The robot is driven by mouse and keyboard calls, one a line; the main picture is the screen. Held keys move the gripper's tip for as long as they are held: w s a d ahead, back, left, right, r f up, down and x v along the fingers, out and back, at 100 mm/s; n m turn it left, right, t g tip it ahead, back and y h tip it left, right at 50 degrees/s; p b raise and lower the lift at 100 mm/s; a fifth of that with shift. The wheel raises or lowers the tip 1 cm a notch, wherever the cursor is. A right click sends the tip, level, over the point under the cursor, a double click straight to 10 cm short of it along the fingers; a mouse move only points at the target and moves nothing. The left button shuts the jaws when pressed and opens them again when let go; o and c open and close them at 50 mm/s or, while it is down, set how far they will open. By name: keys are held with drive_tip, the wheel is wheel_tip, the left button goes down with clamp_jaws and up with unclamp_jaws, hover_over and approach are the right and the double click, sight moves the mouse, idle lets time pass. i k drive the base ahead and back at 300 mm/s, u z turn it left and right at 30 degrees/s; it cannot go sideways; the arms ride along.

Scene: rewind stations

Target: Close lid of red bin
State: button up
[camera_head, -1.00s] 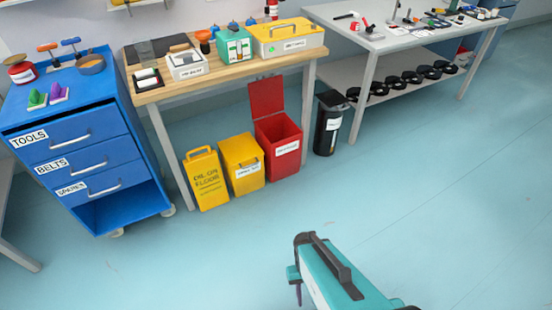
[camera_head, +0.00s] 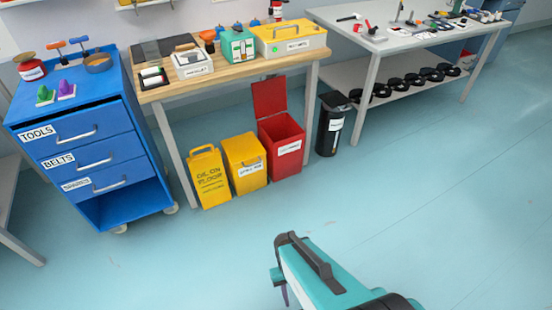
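The red bin (camera_head: 286,158) stands on the floor under the right end of the wooden workbench. Its red lid (camera_head: 269,97) is open and stands upright at the back of the bin. A white label is on the bin's front. My teal and dark arm end (camera_head: 318,272) shows at the bottom centre, well in front of the bin and apart from it. The fingertips cannot be made out clearly, so I cannot tell whether my gripper is open or shut.
A yellow bin (camera_head: 244,168) and a yellow floor sign (camera_head: 208,180) stand left of the red bin. A black bin (camera_head: 330,128) stands right of it. The workbench (camera_head: 160,93) overhangs behind, with a blue drawer cabinet (camera_head: 90,135) at left. The floor in front is clear.

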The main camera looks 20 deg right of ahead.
sight(269, 95)
drive_tip(key=z, duration=0.05)
drive_tip(key=i, duration=1)
drive_tip(key=u, duration=0.05)
